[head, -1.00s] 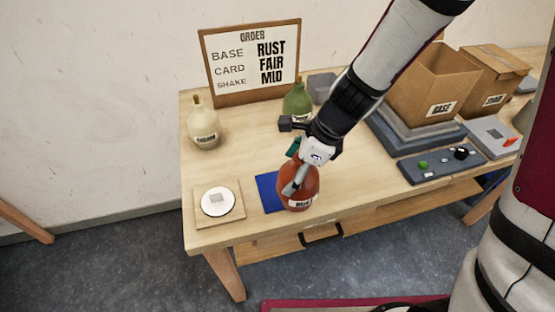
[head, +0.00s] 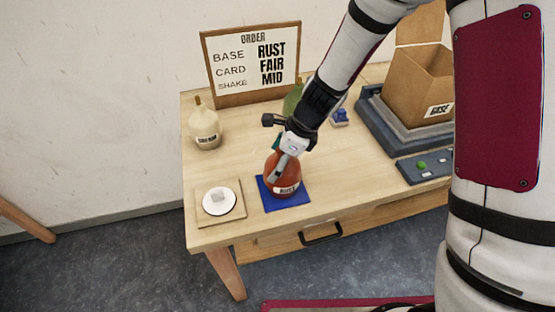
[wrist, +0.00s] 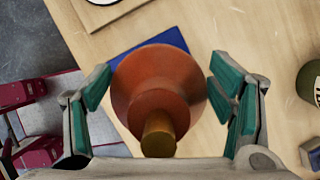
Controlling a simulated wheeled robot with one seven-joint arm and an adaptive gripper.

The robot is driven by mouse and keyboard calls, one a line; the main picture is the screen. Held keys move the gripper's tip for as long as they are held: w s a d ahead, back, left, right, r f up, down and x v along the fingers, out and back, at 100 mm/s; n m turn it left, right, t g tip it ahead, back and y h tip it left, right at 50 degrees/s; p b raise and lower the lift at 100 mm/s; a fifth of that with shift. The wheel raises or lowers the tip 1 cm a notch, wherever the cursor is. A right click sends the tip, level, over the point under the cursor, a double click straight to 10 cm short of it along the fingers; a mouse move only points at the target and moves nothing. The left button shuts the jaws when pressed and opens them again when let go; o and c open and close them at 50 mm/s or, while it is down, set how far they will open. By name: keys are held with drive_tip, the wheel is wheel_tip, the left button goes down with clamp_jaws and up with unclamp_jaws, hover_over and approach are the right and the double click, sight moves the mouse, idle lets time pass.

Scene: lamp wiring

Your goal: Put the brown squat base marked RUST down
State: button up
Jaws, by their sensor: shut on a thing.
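The brown squat base marked RUST (head: 284,178) is a rounded red-brown bottle shape with a narrow neck and a white label. It is upright over the blue mat (head: 301,198) near the table's front edge. Whether its bottom touches the mat or hovers just above it, I cannot tell. My gripper (head: 281,160) is shut on it from above. In the wrist view my gripper (wrist: 160,85) has a green-padded finger on each side of the base (wrist: 158,90). The blue mat (wrist: 150,45) shows behind the base, partly hidden by it.
A white disc (head: 219,206) on a wooden board stands left of the mat. A cream bottle (head: 204,124) is at the back left. A green bottle (head: 292,100) is partly behind my arm. The order sign (head: 251,62), cardboard box (head: 415,82) and control panel (head: 424,166) stand farther back or right.

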drive_tip(key=o, duration=1.9)
drive_tip(key=shift+o, duration=0.2)
drive_tip(key=s+d+r+n+t, duration=0.1)
drive_tip(key=s+d+r+n, duration=0.2)
drive_tip(key=r, duration=0.5)
drive_tip(key=s+d+r+n+h, duration=0.1)
drive_tip(key=s+d+r+n, duration=0.2)
drive_tip(key=r, duration=0.4)
drive_tip(key=s+d+r+n+t, duration=0.1)
drive_tip(key=s+d+r+n, duration=0.2)
drive_tip(key=r, duration=0.5)
drive_tip(key=s+d+r+n+t+h, duration=0.2)
drive_tip(key=s+d+r+n, duration=0.4)
drive_tip(key=s+d+n, duration=0.4)
drive_tip(key=shift+s+d+r+n+t+h, duration=0.2)
drive_tip(key=shift+s+n+t+h, duration=0.1)
drive_tip(key=shift+s+n+h, duration=0.4)
drive_tip(key=shift+s, duration=0.1)
